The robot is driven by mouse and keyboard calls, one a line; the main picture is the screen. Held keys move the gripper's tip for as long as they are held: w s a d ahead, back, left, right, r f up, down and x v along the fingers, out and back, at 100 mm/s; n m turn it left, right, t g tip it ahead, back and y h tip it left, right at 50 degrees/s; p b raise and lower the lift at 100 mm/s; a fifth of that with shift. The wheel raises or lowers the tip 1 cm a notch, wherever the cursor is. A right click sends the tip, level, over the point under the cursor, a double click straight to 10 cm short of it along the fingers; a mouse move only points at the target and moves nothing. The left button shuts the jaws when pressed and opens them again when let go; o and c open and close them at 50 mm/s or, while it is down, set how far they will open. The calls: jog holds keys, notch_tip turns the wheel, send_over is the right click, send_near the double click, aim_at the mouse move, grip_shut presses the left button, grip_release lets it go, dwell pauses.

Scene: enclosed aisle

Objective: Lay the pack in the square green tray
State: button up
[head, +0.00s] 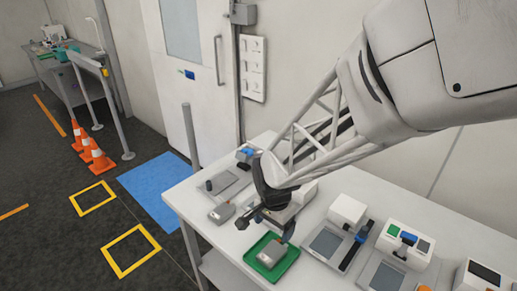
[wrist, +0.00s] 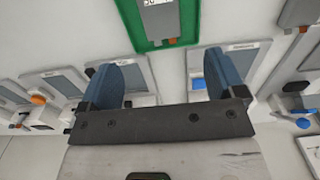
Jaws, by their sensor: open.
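The square green tray (head: 263,267) sits near the front edge of the white table, and its rim shows at the top of the wrist view (wrist: 130,28). A grey pack (head: 269,254) with an orange tab lies inside it; the pack also shows in the wrist view (wrist: 158,18), cut off by the top edge. My gripper (head: 267,225) is above and behind the tray in the head view. In the wrist view its blue fingers (wrist: 170,70) are spread, with nothing between them, apart from the pack.
A similar grey pack (head: 221,213) lies on the table left of the tray. Devices with grey plates and white blocks (head: 347,212) stand to the right. A white table (head: 198,205) edge runs along the left; a blue floor mat (head: 158,190) lies beyond it.

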dwell(0.4)
jog(key=s+d+r+n+t, duration=0.1)
jog(key=s+d+r+n, duration=0.3)
jog(key=s+r, duration=0.3)
jog(key=s+d+r+n+t, duration=0.1)
jog(key=s+d+r+n, duration=0.3)
jog(key=s+d+r, duration=0.3)
jog(key=shift+s+r+n+t, duration=0.3)
jog(key=shift+s+r, duration=0.15)
jog(key=shift+r, duration=1.75)
jog(key=shift+d, duration=0.1)
